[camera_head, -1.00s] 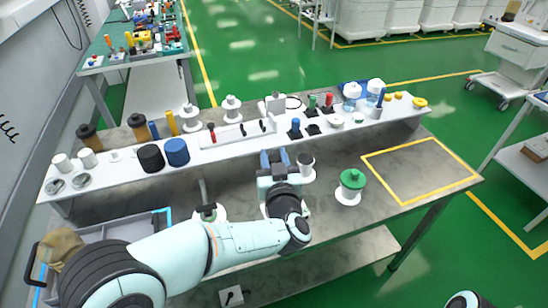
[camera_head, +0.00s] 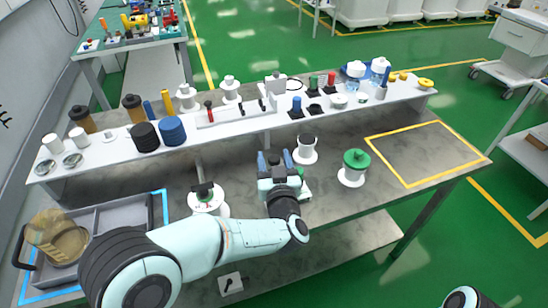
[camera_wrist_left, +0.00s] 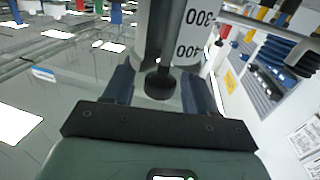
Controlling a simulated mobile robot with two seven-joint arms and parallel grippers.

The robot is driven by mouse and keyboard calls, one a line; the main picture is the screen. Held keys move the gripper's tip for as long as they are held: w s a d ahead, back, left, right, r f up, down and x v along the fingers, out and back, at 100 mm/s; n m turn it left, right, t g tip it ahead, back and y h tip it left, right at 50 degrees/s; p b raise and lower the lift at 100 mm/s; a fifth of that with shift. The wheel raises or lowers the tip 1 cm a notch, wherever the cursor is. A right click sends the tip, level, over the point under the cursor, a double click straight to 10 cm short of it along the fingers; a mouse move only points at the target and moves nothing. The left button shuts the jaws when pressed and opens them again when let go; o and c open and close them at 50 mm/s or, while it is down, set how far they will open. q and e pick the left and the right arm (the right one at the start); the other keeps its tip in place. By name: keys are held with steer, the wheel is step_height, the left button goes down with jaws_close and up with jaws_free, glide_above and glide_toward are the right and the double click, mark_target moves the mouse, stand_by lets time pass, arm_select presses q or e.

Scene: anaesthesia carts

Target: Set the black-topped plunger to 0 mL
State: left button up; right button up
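In the left wrist view a black rounded knob (camera_wrist_left: 159,84) stands at the end of a plunger, between the two fingers of my left gripper (camera_wrist_left: 158,92). Gaps show on both sides of the knob, so the gripper is open around it without visible grip. Behind it is a pale cylinder (camera_wrist_left: 194,35) with the marks 300 and 400; other marks are hidden. In the head view my left gripper (camera_head: 275,161) is over the middle of the bench and hides most of what is under it. My right gripper is out of view.
A white stand with a black-topped cup (camera_head: 306,141) is close right of the gripper. A green-topped stand (camera_head: 357,159) is farther right. A white stand with a black handle (camera_head: 206,193) is at left. A raised white shelf (camera_head: 240,127) runs behind. The yellow-outlined area (camera_head: 428,152) is empty.

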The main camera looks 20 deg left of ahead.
arm_select(q)
steer(key=shift+r, duration=0.1)
steer(key=shift+s, duration=0.15)
steer(key=v, duration=1.3)
